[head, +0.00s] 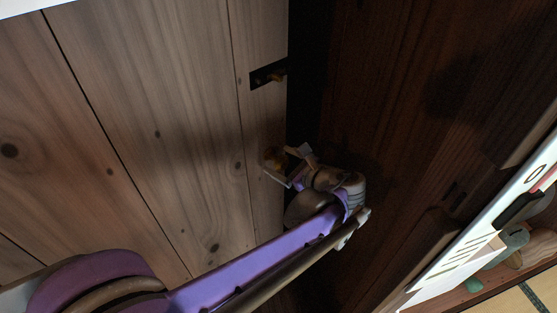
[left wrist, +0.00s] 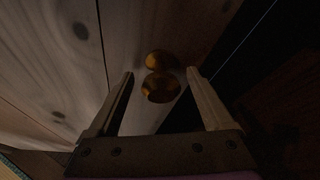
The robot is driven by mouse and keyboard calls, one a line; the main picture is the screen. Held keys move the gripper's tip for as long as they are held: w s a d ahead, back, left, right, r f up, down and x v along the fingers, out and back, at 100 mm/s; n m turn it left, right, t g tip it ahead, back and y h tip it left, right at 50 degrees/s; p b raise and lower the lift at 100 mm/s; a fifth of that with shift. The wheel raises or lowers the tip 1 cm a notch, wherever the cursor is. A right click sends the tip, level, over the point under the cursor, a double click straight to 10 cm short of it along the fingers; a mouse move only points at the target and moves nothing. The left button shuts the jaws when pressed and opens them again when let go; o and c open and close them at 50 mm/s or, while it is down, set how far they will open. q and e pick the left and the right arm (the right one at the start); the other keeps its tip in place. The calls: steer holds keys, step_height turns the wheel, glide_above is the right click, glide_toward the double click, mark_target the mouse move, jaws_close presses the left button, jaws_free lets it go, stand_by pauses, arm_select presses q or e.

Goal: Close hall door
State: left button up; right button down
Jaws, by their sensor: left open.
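The hall door (head: 160,110) is a light wooden plank panel that fills the left of the head view. A brass knob (head: 274,157) is near its right edge, partly covered by my left gripper (head: 288,166). In the left wrist view the round brass knob (left wrist: 160,88) shows between the two spread fingers of the gripper (left wrist: 161,74). The gripper is open; I cannot tell whether a finger touches the knob. A dark plate with a small brass piece (head: 270,74) is higher up on the door edge. My right gripper is not in view.
A dark gap (head: 306,70) runs beside the door's edge. A dark brown wooden surface (head: 400,100) stands right of it, close to my left arm. A white striped panel (head: 475,248) and several rounded objects are at lower right, with a strip of tatami floor (head: 510,302).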

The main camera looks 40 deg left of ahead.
arm_select(q)
steer(key=shift+x, duration=0.8)
jaws_close()
steer(key=shift+d, duration=0.15)
